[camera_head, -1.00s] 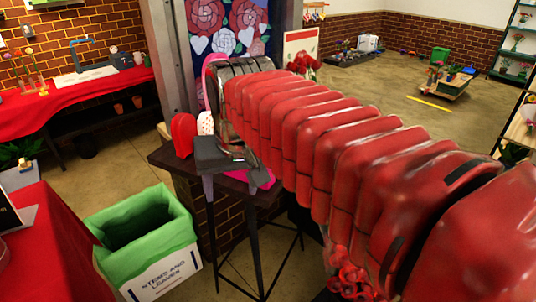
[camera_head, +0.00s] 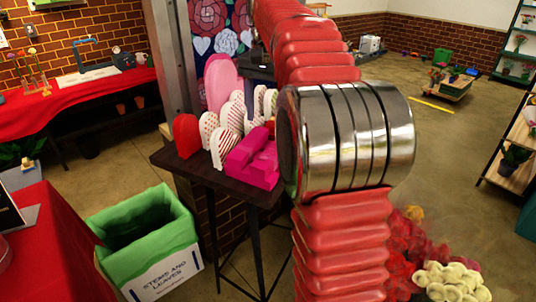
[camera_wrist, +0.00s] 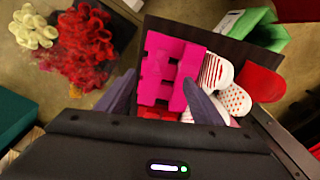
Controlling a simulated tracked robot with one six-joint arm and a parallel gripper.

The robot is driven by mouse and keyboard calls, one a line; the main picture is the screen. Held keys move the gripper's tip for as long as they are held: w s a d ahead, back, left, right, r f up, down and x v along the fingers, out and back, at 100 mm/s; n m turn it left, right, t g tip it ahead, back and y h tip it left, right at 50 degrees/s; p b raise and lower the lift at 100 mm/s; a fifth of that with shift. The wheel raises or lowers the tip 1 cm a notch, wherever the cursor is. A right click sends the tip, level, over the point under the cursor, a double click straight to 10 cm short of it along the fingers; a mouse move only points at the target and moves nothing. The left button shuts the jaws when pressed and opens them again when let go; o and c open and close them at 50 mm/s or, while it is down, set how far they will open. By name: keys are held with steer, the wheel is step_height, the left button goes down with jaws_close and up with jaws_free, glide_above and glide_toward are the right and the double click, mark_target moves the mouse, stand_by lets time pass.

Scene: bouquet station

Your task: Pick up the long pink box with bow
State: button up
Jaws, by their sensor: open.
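The long pink box with bow (camera_head: 255,160) is a bright magenta box with raised bow parts, on the dark table's near right side beside the patterned heart boxes. In the wrist view the pink box (camera_wrist: 168,70) lies ahead, between the fingers in the picture. My gripper (camera_wrist: 159,79) is open, with one dark purple finger on each side of the box. I cannot tell how far above it the fingers are. In the head view my arm arches up beside the table and hides its right side; a dark part near the arm's top may be my gripper.
White patterned heart boxes (camera_head: 228,128), a red heart box (camera_head: 187,135) and a tall pink one (camera_head: 221,83) crowd the dark table (camera_head: 190,170). A green-lined bin (camera_head: 145,235) stands at left. Red and cream flowers (camera_head: 450,282) are at lower right.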

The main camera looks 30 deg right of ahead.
steer(key=m, duration=0.2)
glide_above(274, 151)
steer(key=f, duration=0.1)
steer(key=shift+d+g, duration=0.3)
steer(key=shift+d, duration=0.1)
steer(key=shift+f, duration=0.1)
step_height(274, 151, down, 8)
steer(key=shift+w+f, duration=0.1)
steer(key=shift+f, duration=0.05)
steer(key=shift+f, duration=0.1)
steer(key=shift+w+a+f, duration=0.15)
steer(key=shift+f, duration=2.4)
